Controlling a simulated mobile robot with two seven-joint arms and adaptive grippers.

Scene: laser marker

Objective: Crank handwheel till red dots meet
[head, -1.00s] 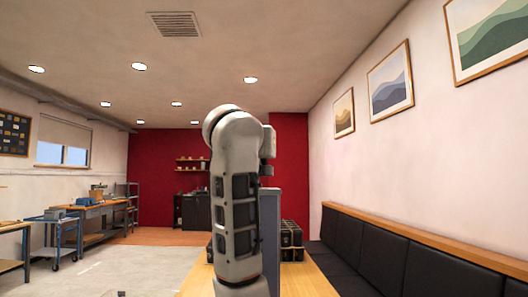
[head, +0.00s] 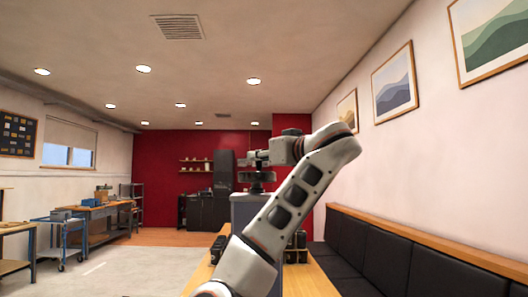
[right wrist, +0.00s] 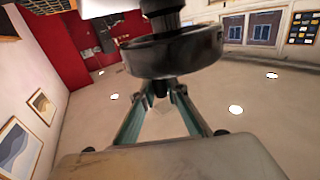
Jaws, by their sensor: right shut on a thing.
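The laser marker's grey column (head: 240,213) stands on the wooden table, partly behind my right arm. A dark round handwheel (head: 260,177) sits at its top and shows large in the right wrist view (right wrist: 175,55). My right gripper (head: 254,157) reaches in from the right at the wheel. In the right wrist view its teal fingers (right wrist: 160,92) converge at the wheel's edge, shut on what seems to be the crank handle, which is mostly hidden. I cannot make out the red dots in either view. My left gripper is not in view.
Black cases (head: 297,247) stand on the wooden table (head: 307,282) behind my arm. A black padded bench (head: 385,255) runs along the right wall. A blue cart (head: 60,236) and workbenches stand at the left, with open floor between.

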